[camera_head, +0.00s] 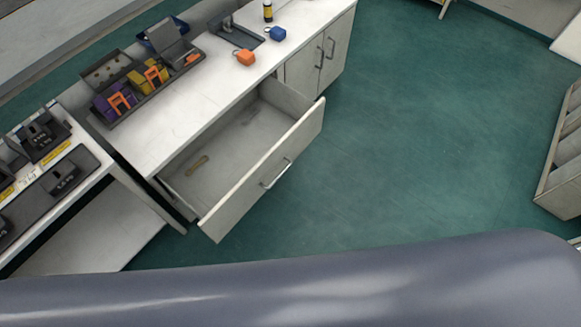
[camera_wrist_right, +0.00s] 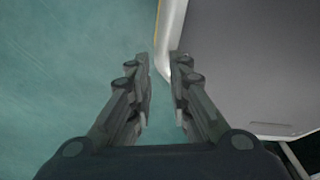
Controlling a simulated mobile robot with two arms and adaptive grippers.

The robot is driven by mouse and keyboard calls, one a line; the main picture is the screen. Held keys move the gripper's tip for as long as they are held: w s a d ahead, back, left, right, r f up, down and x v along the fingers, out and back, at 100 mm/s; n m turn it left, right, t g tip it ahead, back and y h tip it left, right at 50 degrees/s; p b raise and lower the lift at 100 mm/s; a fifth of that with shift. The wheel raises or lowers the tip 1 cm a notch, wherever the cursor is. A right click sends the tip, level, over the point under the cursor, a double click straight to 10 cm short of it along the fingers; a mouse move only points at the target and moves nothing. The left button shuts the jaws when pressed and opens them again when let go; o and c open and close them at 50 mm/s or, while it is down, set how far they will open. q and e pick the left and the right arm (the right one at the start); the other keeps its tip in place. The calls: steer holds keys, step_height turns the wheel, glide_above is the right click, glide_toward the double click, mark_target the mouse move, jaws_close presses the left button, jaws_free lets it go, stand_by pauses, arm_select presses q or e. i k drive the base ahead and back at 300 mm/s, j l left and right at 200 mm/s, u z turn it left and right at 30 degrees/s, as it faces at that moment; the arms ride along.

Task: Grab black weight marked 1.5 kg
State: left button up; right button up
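Black weights sit in grey trays on the white bench at the left edge of the head view. One black weight (camera_head: 62,176) stands alone in the nearer tray and carries small pale lettering that looks like 1.5 kg, though it is hard to read. Another black weight (camera_head: 42,132) sits in the tray behind it. My right gripper (camera_wrist_right: 160,68) shows in the right wrist view. Its fingers are apart with nothing between them, above the green floor beside a grey panel. No weight shows in that view. My left gripper is not in view.
An open, pulled-out drawer (camera_head: 262,172) juts over the floor from the white counter. Green floor (camera_head: 430,140) is free to the right.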

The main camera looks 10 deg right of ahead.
mark_target(52, 183)
steer(key=u, duration=0.4)
steer(key=k+j+u, duration=0.1)
steer(key=u, duration=0.65)
steer(key=j+u, duration=0.1)
steer(key=u, duration=0.25)
steer(key=i+j+z, duration=0.25)
steer(key=i+j, duration=0.2)
steer(key=j, duration=0.2)
steer(key=i+j+z, duration=0.15)
steer(key=j, duration=0.2)
steer(key=i, duration=0.05)
